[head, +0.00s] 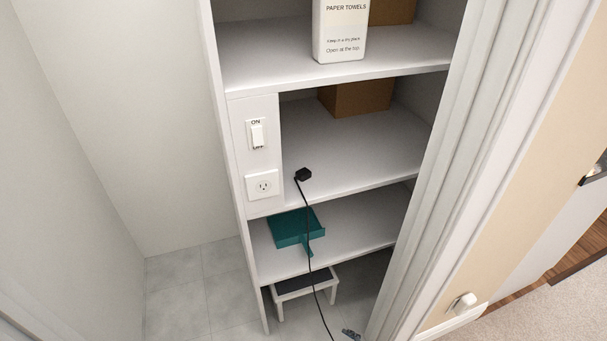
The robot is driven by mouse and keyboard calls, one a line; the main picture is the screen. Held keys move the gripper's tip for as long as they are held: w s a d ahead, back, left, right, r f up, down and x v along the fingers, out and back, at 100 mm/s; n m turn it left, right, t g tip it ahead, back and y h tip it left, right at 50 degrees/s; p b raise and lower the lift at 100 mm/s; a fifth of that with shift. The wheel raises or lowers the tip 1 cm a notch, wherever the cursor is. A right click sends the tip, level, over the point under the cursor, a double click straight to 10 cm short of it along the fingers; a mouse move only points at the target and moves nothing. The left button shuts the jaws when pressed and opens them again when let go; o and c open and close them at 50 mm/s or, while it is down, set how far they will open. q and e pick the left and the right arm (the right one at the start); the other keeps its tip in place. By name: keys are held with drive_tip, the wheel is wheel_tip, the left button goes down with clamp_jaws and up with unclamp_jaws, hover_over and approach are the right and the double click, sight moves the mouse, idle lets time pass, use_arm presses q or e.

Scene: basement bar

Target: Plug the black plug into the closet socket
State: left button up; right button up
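The black plug (303,174) lies on the middle shelf of the closet, near its front left edge. Its black cord (307,235) hangs over the shelf edge and runs down past the lower shelf to the floor. The closet socket (263,185) is a white outlet on the white panel to the left of the shelf. The plug is apart from the socket, a short way to its right. No gripper shows in the head view.
An ON/OFF switch (257,134) sits above the socket. A teal dustpan (294,229) lies on the lower shelf, with a step stool (304,287) below. Cardboard boxes (357,97) and a paper towel pack (340,30) stand on upper shelves. A door frame (455,130) bounds the right side.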

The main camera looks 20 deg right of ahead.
drive_tip(key=w+a+r+n+g+y, duration=0.1)
drive_tip(key=w+a+r+n+y, duration=0.35)
drive_tip(key=w+r+n, duration=0.8)
drive_tip(key=w+a+r+n+g+y, duration=0.1)
drive_tip(key=w+a+r+n+y, duration=0.35)
drive_tip(key=w+r+n, duration=0.8)
drive_tip(key=w+d+r+n+g+h+p, duration=0.1)
drive_tip(key=d+r+n+g+h, duration=0.2)
drive_tip(key=d+r+h, duration=0.6)
drive_tip(key=d+r+n, duration=0.1)
drive_tip(key=d+r, duration=0.4)
drive_tip(key=r, duration=0.4)
drive_tip(key=shift+w+n+h, duration=0.15)
drive_tip(key=shift+n+h, duration=0.15)
drive_tip(key=shift+n, duration=0.1)
